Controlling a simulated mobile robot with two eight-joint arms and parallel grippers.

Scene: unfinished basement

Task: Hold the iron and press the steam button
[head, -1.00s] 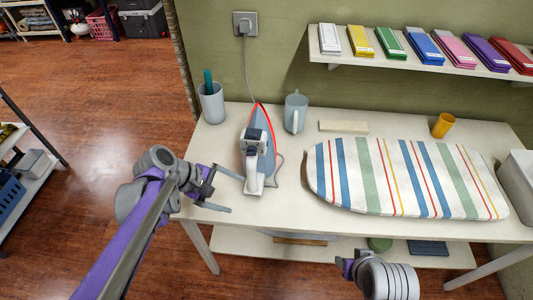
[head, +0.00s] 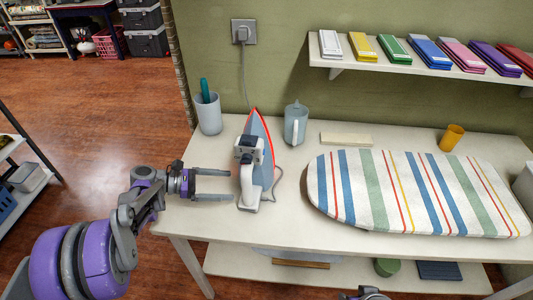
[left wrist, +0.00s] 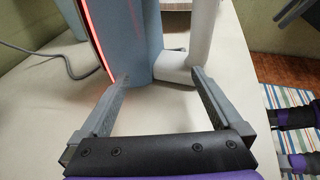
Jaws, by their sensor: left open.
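The iron (head: 262,150) stands on its heel near the left of the table, blue-grey soleplate edged in red, white handle toward me. In the left wrist view its soleplate (left wrist: 130,45) and white handle (left wrist: 205,35) rise just beyond my fingertips. My left gripper (head: 231,184) is open and empty, its fingers pointing right toward the iron's lower handle side. In the left wrist view, the gripper (left wrist: 158,84) faces the iron's lower part. I cannot make out the steam button. Only a sliver of my right arm shows at the bottom edge; its jaws cannot be read.
A striped ironing board (head: 420,192) lies on the white table (head: 215,220) right of the iron. A pen cup (head: 208,115), a jug (head: 295,125), a pale block (head: 346,139) and an orange cup (head: 451,138) stand behind. The iron's cord runs to a wall socket (head: 244,32).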

